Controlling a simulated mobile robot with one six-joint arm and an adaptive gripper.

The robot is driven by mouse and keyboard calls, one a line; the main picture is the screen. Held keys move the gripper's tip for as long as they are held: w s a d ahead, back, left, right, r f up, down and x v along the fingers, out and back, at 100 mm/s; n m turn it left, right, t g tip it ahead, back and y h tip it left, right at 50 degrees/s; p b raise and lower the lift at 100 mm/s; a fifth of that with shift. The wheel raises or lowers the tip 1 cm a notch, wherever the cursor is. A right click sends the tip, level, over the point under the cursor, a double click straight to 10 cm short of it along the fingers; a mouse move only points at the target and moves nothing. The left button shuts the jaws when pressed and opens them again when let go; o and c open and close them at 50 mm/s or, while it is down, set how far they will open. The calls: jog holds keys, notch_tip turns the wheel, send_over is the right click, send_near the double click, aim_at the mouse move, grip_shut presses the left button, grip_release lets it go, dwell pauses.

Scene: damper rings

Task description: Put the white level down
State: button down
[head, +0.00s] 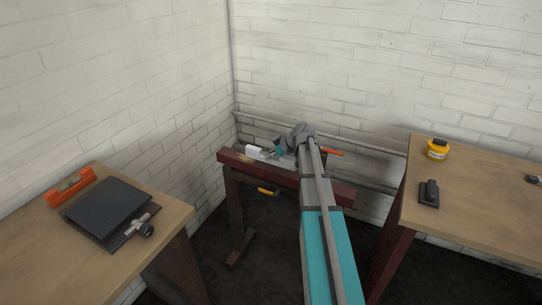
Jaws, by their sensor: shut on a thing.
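My arm reaches away to the far bench. My gripper (277,153) is at its left part, low over the bench top, shut on the white level (255,150). The white end of the level sticks out to the left of the fingers. The rest is hidden by or blends with the gripper and grey parts there. I cannot tell whether the level touches the bench. The narrow dark red bench (235,160) stands in the corner by the walls.
An orange-red bar (332,152) lies right of my wrist. A yellow thing (268,192) shows below the bench's front edge. The left table holds an orange level (70,187) and a black plate (107,207). The right table holds a yellow container (437,150) and a black tool (429,193).

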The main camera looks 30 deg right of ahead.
jog(key=shift+f, duration=0.1)
jog(key=shift+f+b, duration=0.65)
jog(key=shift+b, duration=0.1)
jog(key=shift+f, duration=0.1)
dwell(0.4)
